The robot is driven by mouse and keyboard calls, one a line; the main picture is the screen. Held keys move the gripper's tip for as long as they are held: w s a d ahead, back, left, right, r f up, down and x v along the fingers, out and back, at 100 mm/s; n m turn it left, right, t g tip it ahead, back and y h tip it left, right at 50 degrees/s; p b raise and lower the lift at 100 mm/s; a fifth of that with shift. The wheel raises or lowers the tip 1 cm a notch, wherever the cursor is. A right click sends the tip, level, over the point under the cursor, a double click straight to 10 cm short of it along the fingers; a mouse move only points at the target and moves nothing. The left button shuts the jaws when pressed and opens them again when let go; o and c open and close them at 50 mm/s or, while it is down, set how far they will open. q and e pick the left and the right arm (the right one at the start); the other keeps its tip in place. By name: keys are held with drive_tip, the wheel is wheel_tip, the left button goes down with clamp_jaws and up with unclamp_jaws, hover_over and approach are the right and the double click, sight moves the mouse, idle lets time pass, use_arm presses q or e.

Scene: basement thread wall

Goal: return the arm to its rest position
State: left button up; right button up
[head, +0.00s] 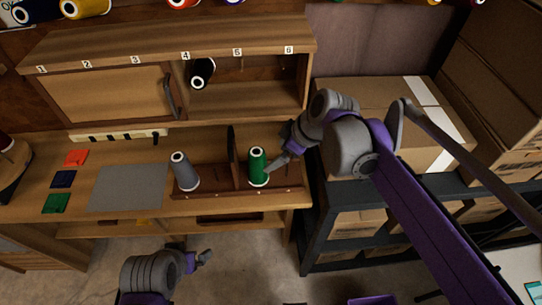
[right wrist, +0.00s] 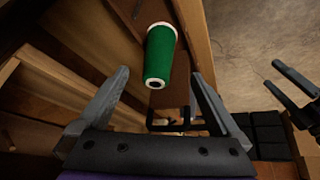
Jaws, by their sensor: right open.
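My right arm reaches in from the right in the head view, with its right gripper (head: 277,157) beside the green spool (head: 257,168). The green spool stands upright in the wooden holder on the bench. In the right wrist view the right gripper (right wrist: 159,74) is open, and the green spool (right wrist: 160,55) shows beyond its fingertips, in line with the gap. I cannot tell whether a finger touches it. My left gripper (head: 204,257) is low in front of the bench, over the floor. Its two fingers show apart and empty at the right of the right wrist view (right wrist: 296,93).
A grey spool (head: 184,172) stands left of a wooden divider (head: 232,155). A numbered cabinet (head: 170,60) overhangs the bench behind, with a black spool (head: 202,73) in its open part. Cardboard boxes (head: 365,95) sit on a dark shelf to the right. Open floor lies in front.

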drive_tip(key=shift+s+d+r, duration=0.15)
drive_tip(key=shift+r, duration=0.25)
drive_tip(key=shift+s, duration=0.1)
drive_tip(key=s+d+f+m+t+h+p, duration=0.1)
drive_tip(key=s+d+f+m+h+p, duration=0.1)
drive_tip(key=s+d+m, duration=0.4)
drive_tip(key=s+d+f+m+t+h+p, duration=0.1)
drive_tip(key=s+d+m+p, duration=0.4)
drive_tip(key=s, duration=0.7)
drive_tip(key=shift+d+f+m+h, duration=0.4)
drive_tip(key=shift+f+m+h, duration=0.2)
drive_tip(key=shift+f+h, duration=0.2)
drive_tip(key=shift+w+a+r, duration=0.1)
drive_tip(key=shift+w+a, duration=0.05)
